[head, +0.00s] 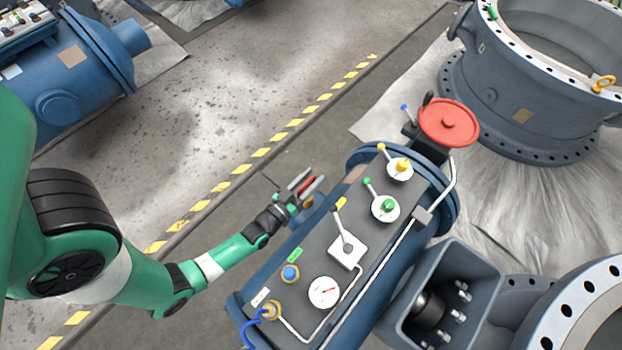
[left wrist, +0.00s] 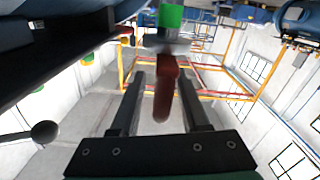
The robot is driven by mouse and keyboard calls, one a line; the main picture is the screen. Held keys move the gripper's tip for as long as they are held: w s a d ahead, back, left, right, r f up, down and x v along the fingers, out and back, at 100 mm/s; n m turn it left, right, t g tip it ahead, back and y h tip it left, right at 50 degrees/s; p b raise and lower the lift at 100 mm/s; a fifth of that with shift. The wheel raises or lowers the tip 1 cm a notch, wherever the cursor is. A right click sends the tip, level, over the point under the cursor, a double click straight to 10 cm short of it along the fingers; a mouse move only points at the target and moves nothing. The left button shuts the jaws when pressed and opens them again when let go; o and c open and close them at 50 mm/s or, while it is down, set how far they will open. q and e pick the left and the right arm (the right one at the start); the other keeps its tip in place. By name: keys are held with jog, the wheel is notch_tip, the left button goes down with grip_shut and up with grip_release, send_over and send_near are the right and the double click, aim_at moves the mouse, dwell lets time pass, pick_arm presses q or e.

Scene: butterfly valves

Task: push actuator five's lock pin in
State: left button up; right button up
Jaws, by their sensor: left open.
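A blue cylindrical actuator (head: 395,285) with a grey top panel lies in the middle of the head view; I cannot read a number on it. My left gripper (head: 303,184) is beside its left side, open. A red rod-shaped handle (head: 312,186) shows at its fingers. In the left wrist view the red handle (left wrist: 164,95) hangs between the two open fingers (left wrist: 161,82), below a metal collar and a green block (left wrist: 171,17). It looks like the lock pin's handle. I cannot tell whether a finger touches it. My right gripper is not in view.
The panel carries a yellow lever (head: 340,204), a blue button (head: 290,273), a white gauge (head: 323,291) and knobs. A red handwheel (head: 448,122) stands at its far end. Large grey valve bodies (head: 530,70) stand to the right. Open floor with a yellow-striped line (head: 222,186) lies left.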

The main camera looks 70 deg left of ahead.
pick_arm(q)
grip_shut()
dwell(1.4)
